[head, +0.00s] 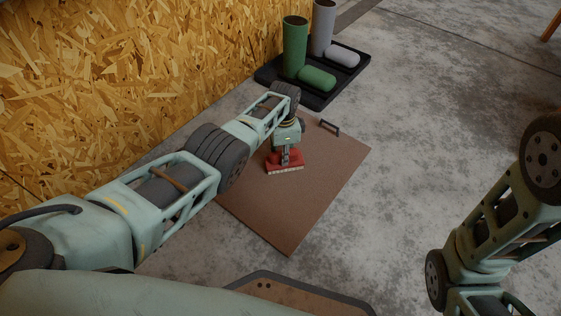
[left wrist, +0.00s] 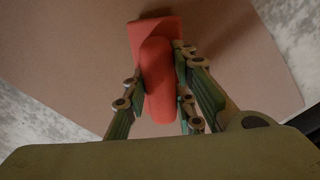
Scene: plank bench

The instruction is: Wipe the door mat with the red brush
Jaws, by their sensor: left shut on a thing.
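The door mat (head: 305,205) is a flat brown rectangle on the concrete floor; it also fills much of the left wrist view (left wrist: 60,50). The red brush (head: 285,166) has pale bristles facing down at the mat, near its middle. I cannot tell whether the bristles touch the mat. My left gripper (head: 286,153) is shut on the brush's handle, above the brush. In the left wrist view the fingers (left wrist: 160,95) sit on both sides of the red brush (left wrist: 158,70). My right arm shows at the right, but its gripper is out of view.
A small dark handle (head: 330,128) lies on the mat's far part. A chipboard wall (head: 110,80) runs along the left. Bare floor (head: 410,130) is free to the right.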

